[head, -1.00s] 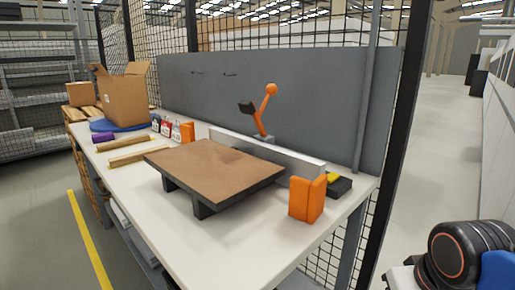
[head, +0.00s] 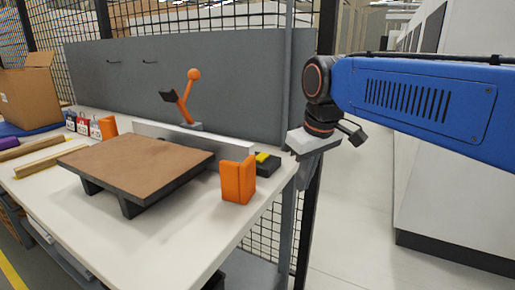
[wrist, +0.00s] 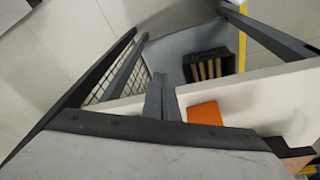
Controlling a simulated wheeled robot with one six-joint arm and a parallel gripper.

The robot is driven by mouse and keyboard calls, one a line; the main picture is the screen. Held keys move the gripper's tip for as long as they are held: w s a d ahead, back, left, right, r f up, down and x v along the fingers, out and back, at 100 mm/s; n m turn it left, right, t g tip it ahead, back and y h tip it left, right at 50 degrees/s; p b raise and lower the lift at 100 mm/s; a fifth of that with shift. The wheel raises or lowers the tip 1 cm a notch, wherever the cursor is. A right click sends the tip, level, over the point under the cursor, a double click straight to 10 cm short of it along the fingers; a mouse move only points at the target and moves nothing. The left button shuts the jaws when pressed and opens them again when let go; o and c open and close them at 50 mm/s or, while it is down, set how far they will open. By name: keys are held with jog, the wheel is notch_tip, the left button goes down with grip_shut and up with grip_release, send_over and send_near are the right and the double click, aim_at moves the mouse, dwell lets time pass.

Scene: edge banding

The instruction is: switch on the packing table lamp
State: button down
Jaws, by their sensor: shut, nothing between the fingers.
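The lamp (head: 184,103) stands at the back of the packing table in the head view. It has an orange jointed arm, an orange ball at the elbow and a dark head tilted to the left. Whether it is lit cannot be told, and no switch on it can be made out. My gripper (head: 306,178) is off the table's right end, well to the right of the lamp. In the wrist view its fingers (wrist: 162,100) are together with nothing between them. The lamp cannot be made out in the wrist view.
The packing table (head: 190,245) holds a brown-topped platform (head: 140,162), a long pale rail (head: 175,136), an orange block (head: 238,182) and a black-and-yellow item (head: 266,165) at its right end. A grey panel (head: 235,85) stands behind. The front right tabletop is clear.

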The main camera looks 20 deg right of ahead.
jog(key=w+a+r+n+g, duration=0.1)
jog(key=w+a+r+n, duration=0.15)
jog(key=w+r, duration=0.65)
notch_tip(320, 180, up, 6)
jog(key=n+g, duration=0.2)
jog(key=n, duration=0.1)
send_over(258, 158)
jog(key=shift+w, duration=0.15)
jog(key=shift+f, duration=0.1)
notch_tip(258, 158, down, 14)
jog(key=shift+r, duration=0.1)
